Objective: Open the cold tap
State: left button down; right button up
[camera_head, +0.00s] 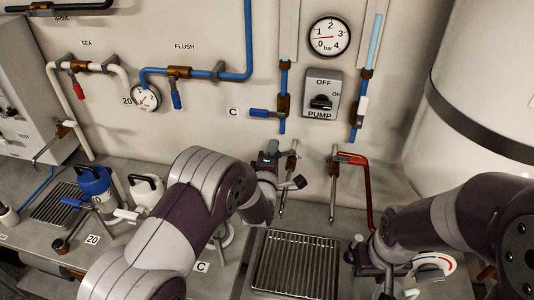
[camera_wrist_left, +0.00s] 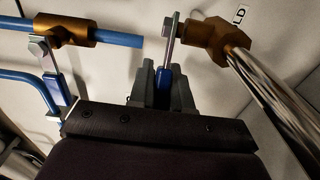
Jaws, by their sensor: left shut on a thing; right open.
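The cold tap shows in the left wrist view as a brass body (camera_wrist_left: 218,40) with a long chrome spout (camera_wrist_left: 265,90) and a lever with a blue grip (camera_wrist_left: 163,88). My left gripper (camera_wrist_left: 163,95) is shut on that blue grip. In the head view my left gripper (camera_head: 272,160) is at the tap, just left of its metal spout (camera_head: 283,200), and hides most of the lever. No water shows at the spout. My right gripper (camera_head: 366,262) is low at the right, apart from the tap and open; its fingers are hard to make out.
A red pipe leads to a second spout (camera_head: 333,185) right of the cold tap. A slatted drain grate (camera_head: 297,262) lies below. A blue-handled valve (camera_head: 262,113) and pump switch (camera_head: 321,95) are on the wall above. A large white tank (camera_head: 480,70) stands at right.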

pick_arm(q)
jog(key=c, duration=1.1)
grip_release()
jog(key=shift+c, duration=0.2)
jog(key=shift+s+f, duration=0.1)
jog(key=shift+s, duration=0.25)
jog(key=s+a+b, duration=0.1)
jog(key=s+b, duration=0.1)
jog(key=s, duration=1)
jog(key=shift+a, duration=0.25)
